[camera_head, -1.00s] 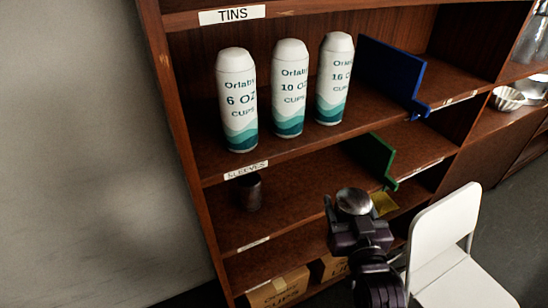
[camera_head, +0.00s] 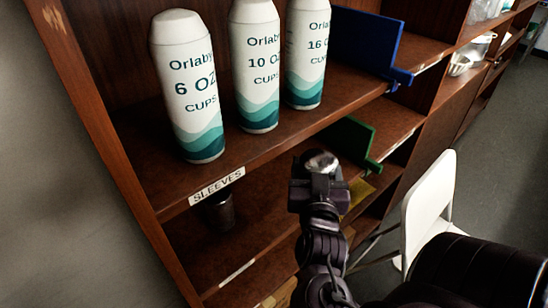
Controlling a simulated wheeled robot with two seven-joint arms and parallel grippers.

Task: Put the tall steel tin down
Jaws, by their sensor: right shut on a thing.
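The tall steel tin (camera_head: 322,162) is held by my right gripper (camera_head: 319,178). Only its round, shiny top shows above the jaws; the rest is hidden behind the gripper and wrist. The gripper is shut on it, in front of the wooden shelf unit (camera_head: 150,205), near the edge of the shelf below the cup sleeves. I cannot tell whether the tin touches a shelf. My left gripper is not in view.
Three white cup sleeves (camera_head: 188,90) stand on the upper shelf. A dark tin (camera_head: 218,212) stands on the shelf below, behind the SLEEVES label (camera_head: 217,186). A blue divider (camera_head: 365,42) and a green divider (camera_head: 356,138) stick out. A white chair (camera_head: 428,205) stands at right.

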